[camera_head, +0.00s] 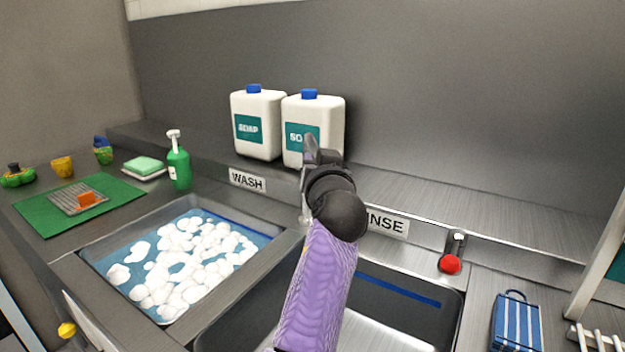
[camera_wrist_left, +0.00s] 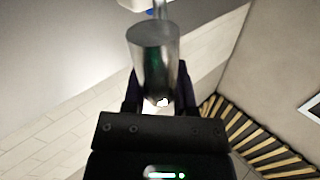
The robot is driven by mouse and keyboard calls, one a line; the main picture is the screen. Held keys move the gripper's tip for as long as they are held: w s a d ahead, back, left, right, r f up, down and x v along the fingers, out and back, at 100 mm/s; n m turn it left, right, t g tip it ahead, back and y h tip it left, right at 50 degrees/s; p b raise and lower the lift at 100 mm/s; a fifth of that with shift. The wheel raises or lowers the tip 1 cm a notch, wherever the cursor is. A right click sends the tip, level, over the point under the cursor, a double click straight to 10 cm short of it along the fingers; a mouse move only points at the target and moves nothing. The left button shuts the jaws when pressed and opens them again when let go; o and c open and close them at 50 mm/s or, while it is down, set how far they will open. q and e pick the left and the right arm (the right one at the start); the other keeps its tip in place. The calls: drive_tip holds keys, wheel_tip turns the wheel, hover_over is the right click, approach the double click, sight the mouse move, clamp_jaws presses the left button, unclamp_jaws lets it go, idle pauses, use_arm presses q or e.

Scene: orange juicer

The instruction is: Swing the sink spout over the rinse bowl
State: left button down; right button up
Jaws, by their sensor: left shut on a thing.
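My left gripper (camera_head: 318,152) is raised near the back of the sink, between the WASH and RINSE signs. In the left wrist view, its fingers (camera_wrist_left: 158,88) are shut on a shiny metal cylinder, which looks like the sink spout (camera_wrist_left: 152,52). In the head view my gripper and purple arm hide most of the spout, so its exact direction cannot be told. The rinse bowl (camera_head: 415,288) is the dark basin at right, partly covered by my arm. The wash bowl (camera_head: 100,248) at left holds blue water and white foam. My right gripper is not in view.
Two white soap jugs (camera_head: 258,105) stand on the ledge behind my gripper. A red-knobbed lever (camera_head: 450,264) is right of the RINSE sign (camera_head: 390,225). A blue striped case (camera_head: 517,322) lies at right. A green soap bottle (camera_head: 179,168) stands at left.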

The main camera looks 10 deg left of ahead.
use_arm(q)
drive_tip(key=shift+d+y, duration=0.2)
drive_tip(key=shift+y, duration=0.1)
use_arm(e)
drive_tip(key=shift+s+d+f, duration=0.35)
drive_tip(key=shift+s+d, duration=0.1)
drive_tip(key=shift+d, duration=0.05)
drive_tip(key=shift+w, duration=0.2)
